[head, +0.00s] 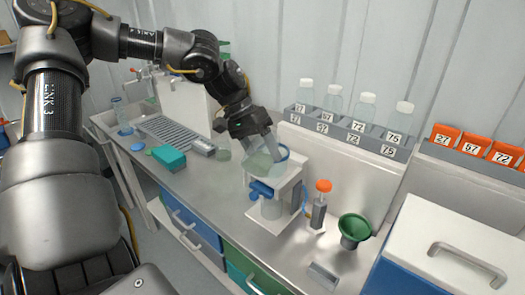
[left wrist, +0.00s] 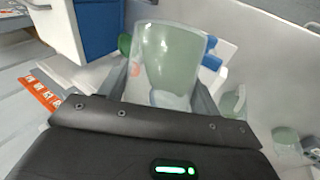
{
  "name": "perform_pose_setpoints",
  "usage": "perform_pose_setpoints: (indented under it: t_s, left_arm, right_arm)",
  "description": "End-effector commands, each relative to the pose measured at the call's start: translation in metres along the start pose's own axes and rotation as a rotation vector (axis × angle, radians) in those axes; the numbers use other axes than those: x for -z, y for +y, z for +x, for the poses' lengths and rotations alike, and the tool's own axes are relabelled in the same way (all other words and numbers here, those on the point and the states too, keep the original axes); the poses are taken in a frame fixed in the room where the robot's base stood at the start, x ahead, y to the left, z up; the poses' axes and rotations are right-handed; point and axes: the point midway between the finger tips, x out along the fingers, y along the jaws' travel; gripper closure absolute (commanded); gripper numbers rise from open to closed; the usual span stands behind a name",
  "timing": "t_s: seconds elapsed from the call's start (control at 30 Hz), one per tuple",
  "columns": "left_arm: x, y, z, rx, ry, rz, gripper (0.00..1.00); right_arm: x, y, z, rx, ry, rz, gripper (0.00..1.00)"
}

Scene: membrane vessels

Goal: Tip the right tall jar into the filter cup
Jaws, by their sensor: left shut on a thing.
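My left gripper (head: 262,140) is shut on a clear tall jar (head: 259,164), held just above the white filter stand (head: 288,190). In the left wrist view the jar (left wrist: 170,60) sits between the fingers, with pale green inside it. The overlap hides most of the cup, and I cannot tell whether anything is pouring. A clear vessel (head: 271,209) stands under the blue clamp (head: 262,189). My right gripper is not in view.
A pump-like piece with an orange cap (head: 322,187) and a green funnel (head: 354,230) stand to the right. Several capped bottles (head: 334,98) sit in a rack behind.

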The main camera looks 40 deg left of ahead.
Motion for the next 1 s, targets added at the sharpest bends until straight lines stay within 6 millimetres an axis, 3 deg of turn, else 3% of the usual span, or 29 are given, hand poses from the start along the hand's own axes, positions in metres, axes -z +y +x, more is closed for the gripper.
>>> perform_pose_setpoints:
  t_s: [0.6,1.0]
  left_arm:
    - [0.001,0.001,-0.002,-0.029,-0.122,-0.072,0.63]
    - [0.001,0.000,-0.001,-0.036,-0.148,-0.086,0.63]
  right_arm:
    - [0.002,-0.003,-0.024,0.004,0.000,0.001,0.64]
    - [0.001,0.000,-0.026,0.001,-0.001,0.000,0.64]
